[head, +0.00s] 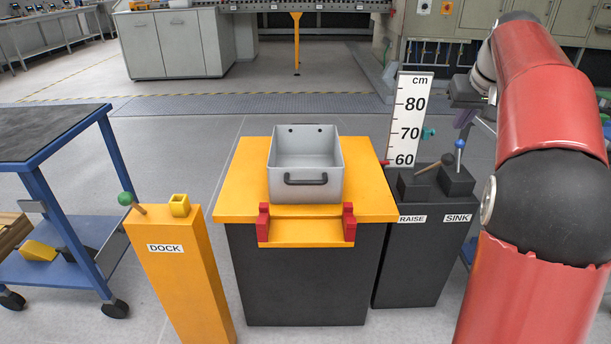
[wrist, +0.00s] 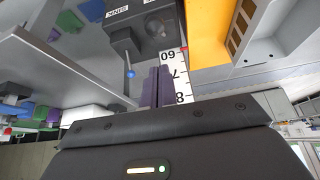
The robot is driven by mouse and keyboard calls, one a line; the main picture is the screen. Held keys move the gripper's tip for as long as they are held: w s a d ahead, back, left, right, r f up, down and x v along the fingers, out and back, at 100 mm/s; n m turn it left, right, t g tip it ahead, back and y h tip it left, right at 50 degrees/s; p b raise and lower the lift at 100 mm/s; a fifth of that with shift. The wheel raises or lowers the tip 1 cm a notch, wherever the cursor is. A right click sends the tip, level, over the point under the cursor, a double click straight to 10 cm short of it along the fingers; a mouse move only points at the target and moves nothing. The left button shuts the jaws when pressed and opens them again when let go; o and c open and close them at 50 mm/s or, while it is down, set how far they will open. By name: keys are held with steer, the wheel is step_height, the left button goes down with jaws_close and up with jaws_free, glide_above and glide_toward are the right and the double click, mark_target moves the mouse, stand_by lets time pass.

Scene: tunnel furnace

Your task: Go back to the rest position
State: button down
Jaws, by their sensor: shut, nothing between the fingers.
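My gripper (head: 463,122) hangs at the right of the head view, beside the height scale and above the SINK end of the dark pedestal. Its purple fingers (wrist: 156,84) are together in the wrist view, with nothing between them. My red and black arm fills the right side of the head view and hides what is behind it. The height scale (head: 409,118), marked 60, 70 and 80 cm, stands upright behind the pedestal and also shows in the wrist view (wrist: 177,72).
A grey bin (head: 305,160) sits on the orange-topped table (head: 240,185). The dark pedestal (head: 418,255) carries RAISE and SINK levers, one blue-tipped (head: 460,144). The orange DOCK post (head: 180,265) with a green-knobbed lever (head: 125,198) and a blue-framed cart (head: 75,145) are at left.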

steer(key=s+a+f, duration=0.3)
steer(key=s+a, duration=0.3)
steer(key=s, duration=0.6)
steer(key=s+a+f, duration=0.4)
steer(key=s+a, duration=0.2)
steer(key=s, duration=0.6)
steer(key=s+a+f, duration=0.3)
steer(key=s+f, duration=0.5)
steer(key=s, duration=0.1)
steer(key=shift+s+f, duration=0.35)
steer(key=shift+s, duration=0.05)
